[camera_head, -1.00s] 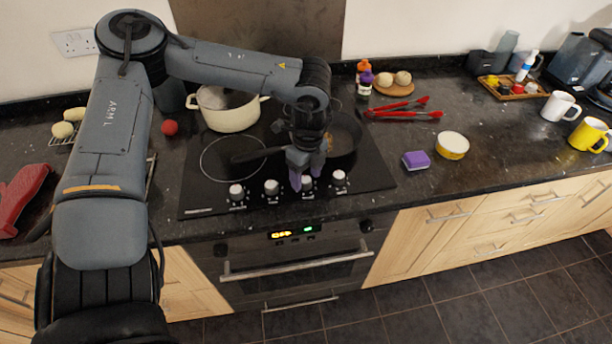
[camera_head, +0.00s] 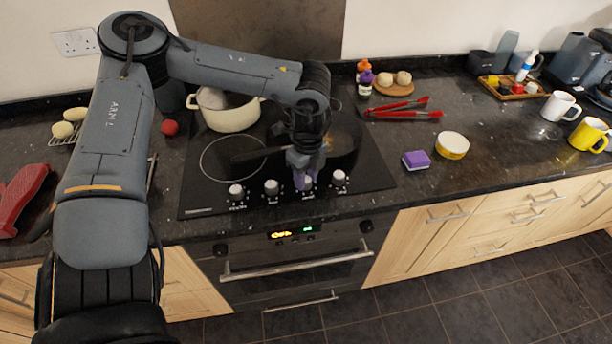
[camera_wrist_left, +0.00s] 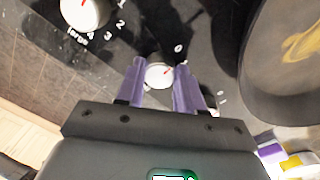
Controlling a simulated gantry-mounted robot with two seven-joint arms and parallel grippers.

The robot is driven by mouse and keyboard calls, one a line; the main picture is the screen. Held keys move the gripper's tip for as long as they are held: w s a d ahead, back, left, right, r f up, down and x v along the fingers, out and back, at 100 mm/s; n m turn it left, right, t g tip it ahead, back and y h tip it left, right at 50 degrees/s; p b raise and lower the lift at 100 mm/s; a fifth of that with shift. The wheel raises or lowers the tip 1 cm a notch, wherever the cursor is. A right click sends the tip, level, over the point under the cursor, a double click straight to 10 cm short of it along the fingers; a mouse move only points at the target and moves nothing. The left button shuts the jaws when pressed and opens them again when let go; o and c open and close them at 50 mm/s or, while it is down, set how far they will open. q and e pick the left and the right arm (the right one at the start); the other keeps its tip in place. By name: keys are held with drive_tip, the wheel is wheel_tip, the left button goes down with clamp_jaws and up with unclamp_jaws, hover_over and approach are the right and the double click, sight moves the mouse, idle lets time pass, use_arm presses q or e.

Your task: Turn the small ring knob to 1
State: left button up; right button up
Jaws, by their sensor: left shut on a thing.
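A row of white knobs runs along the front of the black hob (camera_head: 207,201). My left gripper (camera_head: 304,182) has purple fingers and points down at the third knob from the left. In the left wrist view the fingers (camera_wrist_left: 158,80) are shut on either side of this white knob (camera_wrist_left: 158,75). Its red mark points roughly toward the printed 0 (camera_wrist_left: 178,48). The knob's ring label is not readable. The neighbouring knob (camera_wrist_left: 84,10) has "large" and several numbers printed beside it. My right gripper is in neither view.
A dark pan (camera_head: 342,150) sits just behind the gripper, with its handle reaching left. A cream pot (camera_head: 228,112) stands at the back left.

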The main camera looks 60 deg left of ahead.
sight(308, 179)
use_arm(q)
drive_tip(key=shift+m, duration=0.3)
drive_tip(key=m+b, duration=0.1)
drive_tip(key=m, duration=0.1)
drive_tip(key=shift+m, duration=0.4)
drive_tip(key=m+b, duration=0.1)
drive_tip(key=m, duration=0.1)
drive_tip(key=shift+m, duration=1.1)
drive_tip(key=o, duration=1)
drive_tip(key=shift+o, duration=0.2)
drive_tip(key=shift+r, duration=0.1)
wheel_tip(308, 179, up, 11)
drive_tip(key=shift+w+d, duration=0.15)
drive_tip(key=shift+w, duration=0.1)
